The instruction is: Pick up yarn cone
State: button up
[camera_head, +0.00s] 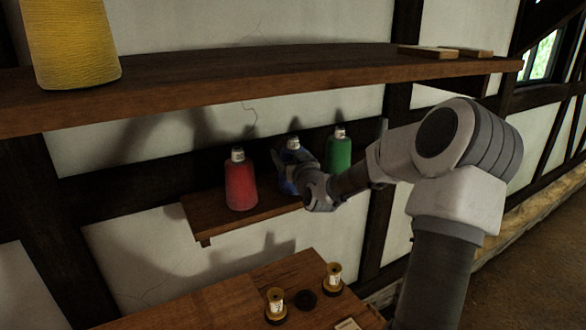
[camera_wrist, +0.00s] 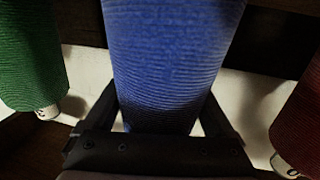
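The yarn cones stand on a small wooden wall shelf (camera_head: 222,224). They are a red cone (camera_head: 241,186), a blue cone (camera_head: 286,182) and a green cone (camera_head: 339,153), each with a pale top. My gripper (camera_head: 310,190) is at the blue cone and hides much of it in the head view. In the wrist view the blue cone (camera_wrist: 172,50) fills the space between the two fingers (camera_wrist: 160,105). The fingers lie close along its sides; whether they press on it is not clear. The green cone (camera_wrist: 32,55) and red cone (camera_wrist: 300,120) show at either side.
A long upper shelf (camera_head: 230,80) runs above, with a large yellow cone (camera_head: 70,40) at left and flat boards (camera_head: 430,52) at right. Below, a wooden table (camera_head: 215,305) holds small spools (camera_head: 275,305) and a dark round piece (camera_head: 305,299).

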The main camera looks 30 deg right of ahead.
jog(key=c, duration=0.9)
jog(key=shift+r, duration=0.15)
